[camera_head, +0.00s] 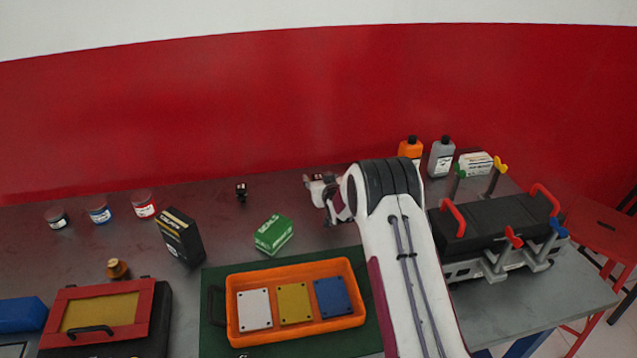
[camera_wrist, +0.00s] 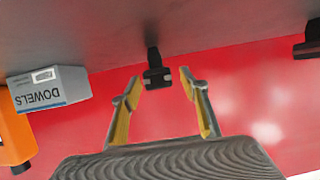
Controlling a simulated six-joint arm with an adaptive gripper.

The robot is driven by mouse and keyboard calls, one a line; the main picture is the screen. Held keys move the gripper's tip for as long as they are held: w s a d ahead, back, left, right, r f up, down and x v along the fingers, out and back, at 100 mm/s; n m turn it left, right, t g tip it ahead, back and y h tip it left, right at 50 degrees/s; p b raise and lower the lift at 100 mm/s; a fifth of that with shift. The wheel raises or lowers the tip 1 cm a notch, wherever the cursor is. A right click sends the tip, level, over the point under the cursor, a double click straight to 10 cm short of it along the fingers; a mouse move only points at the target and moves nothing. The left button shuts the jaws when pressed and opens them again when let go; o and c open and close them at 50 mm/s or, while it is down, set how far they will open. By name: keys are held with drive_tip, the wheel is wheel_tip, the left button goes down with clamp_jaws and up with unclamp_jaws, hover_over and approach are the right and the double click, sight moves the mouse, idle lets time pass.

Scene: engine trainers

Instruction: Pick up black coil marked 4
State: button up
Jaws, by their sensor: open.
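My gripper (camera_head: 320,190) is at the back of the bench and is open and empty. In the wrist view its two yellow-lined fingers (camera_wrist: 160,78) stand apart. A small black coil (camera_wrist: 154,68) shows between and just beyond the fingertips; no contact is visible. In the head view a dark, red-marked bit of it (camera_head: 317,177) shows behind my gripper, mostly hidden. A second small black coil (camera_head: 241,192) stands to the left on the bench, and it also shows at the right edge of the wrist view (camera_wrist: 309,43). I cannot read a 4 on either coil.
A white dowels box (camera_wrist: 50,88) and an orange bottle (camera_head: 410,148) stand to the right of my gripper, beside a grey bottle (camera_head: 441,158). A green box (camera_head: 273,234) and an orange tray (camera_head: 296,343) lie nearer. A black engine block (camera_head: 490,226) is at right.

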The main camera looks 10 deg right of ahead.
sight(319, 178)
drive_tip(key=shift+c, duration=0.3)
clamp_jaws()
drive_tip(key=shift+r, duration=0.2)
drive_tip(key=shift+r, duration=4.85)
